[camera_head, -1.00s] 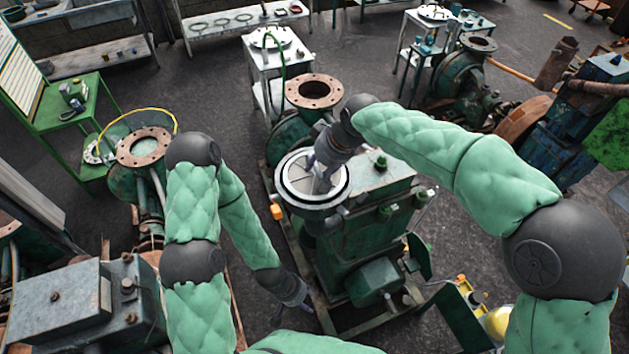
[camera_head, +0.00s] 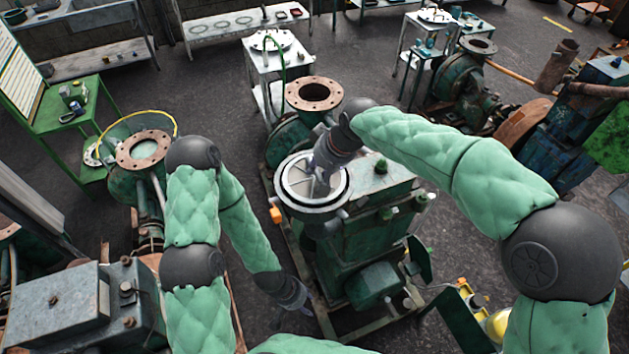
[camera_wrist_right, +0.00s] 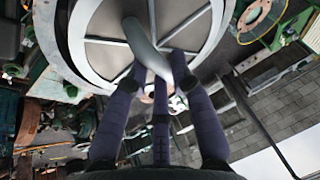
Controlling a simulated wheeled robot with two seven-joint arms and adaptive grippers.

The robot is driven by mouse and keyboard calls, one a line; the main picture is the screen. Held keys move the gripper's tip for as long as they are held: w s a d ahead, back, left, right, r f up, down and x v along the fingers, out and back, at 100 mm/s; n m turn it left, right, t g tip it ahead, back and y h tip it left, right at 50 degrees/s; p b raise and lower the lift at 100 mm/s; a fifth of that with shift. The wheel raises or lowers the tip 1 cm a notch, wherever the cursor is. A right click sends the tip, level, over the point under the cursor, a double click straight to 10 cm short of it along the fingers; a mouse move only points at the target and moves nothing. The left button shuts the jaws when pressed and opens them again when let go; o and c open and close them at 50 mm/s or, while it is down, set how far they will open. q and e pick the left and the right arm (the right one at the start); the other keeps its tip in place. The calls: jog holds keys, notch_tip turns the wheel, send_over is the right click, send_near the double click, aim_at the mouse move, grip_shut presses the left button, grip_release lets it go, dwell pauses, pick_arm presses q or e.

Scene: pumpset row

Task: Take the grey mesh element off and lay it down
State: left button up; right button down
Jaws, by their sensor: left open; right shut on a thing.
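The grey mesh element (camera_head: 305,184) looks like a round grey spoked disc inside a pale ring (camera_head: 284,195) on top of the green pump unit (camera_head: 355,235). The mesh itself is too fine to make out. My right gripper (camera_head: 323,176) reaches down to its middle from the upper right. In the right wrist view, its dark fingers (camera_wrist_right: 158,88) are shut on a curved grey bar (camera_wrist_right: 140,42) across the spoked disc. Whether the disc is clear of its seat I cannot tell. My left gripper (camera_head: 298,300) hangs low, left of the pump unit, open and empty.
A flanged pipe mouth (camera_head: 314,94) stands just behind the disc. A small grey table (camera_head: 270,60) is farther back, with a white round plate on it. A green table (camera_head: 75,115) stands at the left. Dark floor (camera_head: 215,85) lies open between them.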

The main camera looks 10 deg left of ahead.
jog(key=shift+r+p, duration=0.3)
jog(key=shift+r, duration=0.15)
jog(key=shift+r, duration=0.3)
jog(key=shift+r+p, duration=0.85)
jog(key=shift+r, duration=0.05)
jog(key=shift+r+p, duration=1.15)
jog(key=shift+r, duration=0.6)
jog(key=shift+r, duration=0.1)
